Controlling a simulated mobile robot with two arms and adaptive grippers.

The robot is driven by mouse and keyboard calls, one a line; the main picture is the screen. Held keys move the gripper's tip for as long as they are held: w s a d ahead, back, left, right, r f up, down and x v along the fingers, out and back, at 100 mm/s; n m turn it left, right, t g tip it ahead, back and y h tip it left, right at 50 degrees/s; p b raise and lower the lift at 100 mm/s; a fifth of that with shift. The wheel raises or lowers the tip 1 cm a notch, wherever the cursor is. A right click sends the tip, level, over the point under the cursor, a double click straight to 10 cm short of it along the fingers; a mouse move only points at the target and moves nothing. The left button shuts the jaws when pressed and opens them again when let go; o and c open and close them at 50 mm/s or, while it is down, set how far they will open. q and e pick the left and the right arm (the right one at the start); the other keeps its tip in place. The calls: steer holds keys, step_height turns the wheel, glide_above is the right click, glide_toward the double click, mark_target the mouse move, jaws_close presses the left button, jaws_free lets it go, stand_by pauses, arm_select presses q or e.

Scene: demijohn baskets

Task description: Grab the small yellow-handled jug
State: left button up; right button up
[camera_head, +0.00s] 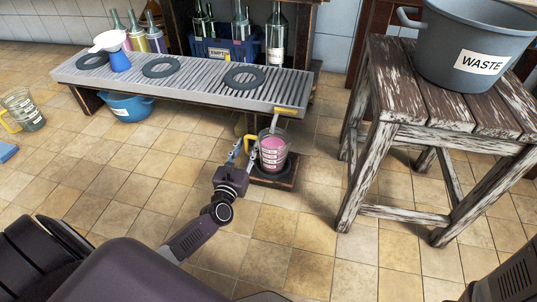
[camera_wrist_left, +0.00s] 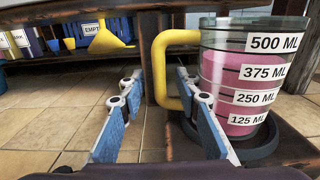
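A clear jug (camera_head: 272,155) with a yellow handle (camera_head: 250,144) holds pink liquid and stands upright on a dark low stand below the bench end. In the left wrist view the jug (camera_wrist_left: 240,85) shows labels from 125 ML to 500 ML, and its yellow handle (camera_wrist_left: 160,70) faces my gripper. My left gripper (camera_head: 244,153) is beside the jug on its handle side. In the left wrist view its two blue-padded fingers (camera_wrist_left: 158,80) are apart, with the handle lined up between them; contact cannot be told. My right gripper is out of view.
Another yellow-handled jug (camera_head: 22,110) stands on the floor at far left. The slatted bench (camera_head: 200,88) carries black rings and a blue bottle with a white funnel. A worn wooden stool (camera_head: 405,130) with a grey waste pot (camera_head: 475,45) stands at right. Front floor is clear.

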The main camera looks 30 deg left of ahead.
arm_select(q)
jaws_close()
stand_by(0.4)
steer(key=shift+r, duration=0.2)
steer(key=shift+r, duration=0.15)
